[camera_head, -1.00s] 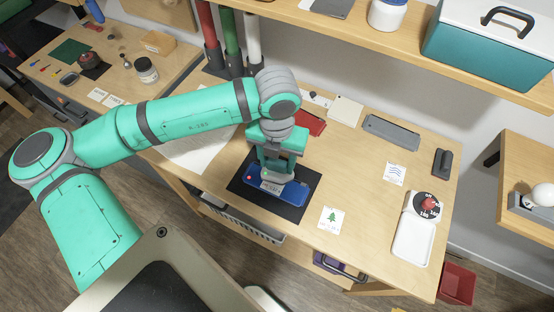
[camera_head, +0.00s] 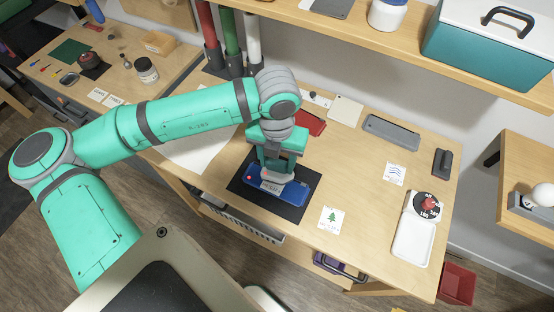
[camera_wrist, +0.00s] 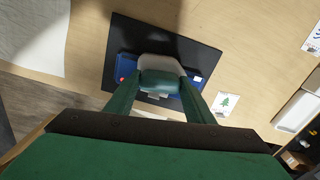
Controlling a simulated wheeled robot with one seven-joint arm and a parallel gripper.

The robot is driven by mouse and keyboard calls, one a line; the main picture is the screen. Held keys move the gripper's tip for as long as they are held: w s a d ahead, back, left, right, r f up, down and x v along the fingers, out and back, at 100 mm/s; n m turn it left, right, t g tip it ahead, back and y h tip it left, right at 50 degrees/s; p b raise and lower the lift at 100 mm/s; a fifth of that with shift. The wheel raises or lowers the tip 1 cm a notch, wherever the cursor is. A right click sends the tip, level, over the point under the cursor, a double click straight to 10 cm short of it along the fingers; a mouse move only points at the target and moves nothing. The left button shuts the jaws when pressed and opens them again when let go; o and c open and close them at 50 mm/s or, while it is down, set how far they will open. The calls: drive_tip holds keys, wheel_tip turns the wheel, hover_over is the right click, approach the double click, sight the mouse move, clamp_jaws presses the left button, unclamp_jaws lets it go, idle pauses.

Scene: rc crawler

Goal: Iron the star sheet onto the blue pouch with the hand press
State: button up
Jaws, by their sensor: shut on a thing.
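The blue pouch (camera_head: 292,191) lies flat on a black mat (camera_head: 287,209) on the table. It also shows in the wrist view (camera_wrist: 129,67), with a red dot at its left end. My gripper (camera_head: 272,170) is over the pouch, shut on the hand press (camera_wrist: 161,78), which has a green grip and a pale body. The press stands on the middle of the pouch and hides that part of it. I cannot make out the star sheet; a small pale piece (camera_wrist: 158,95) shows at the press's near edge. A tree sheet (camera_head: 331,218) and a wave sheet (camera_head: 394,174) lie to the right.
A white tray with a dial (camera_head: 410,245) lies at the table's right. A dark block (camera_head: 442,161), a grey case (camera_head: 391,132) and a red case (camera_head: 311,123) lie toward the back. A shelf (camera_head: 330,27) runs above the back edge.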

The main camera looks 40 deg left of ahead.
drive_tip(key=shift+r, duration=4.05)
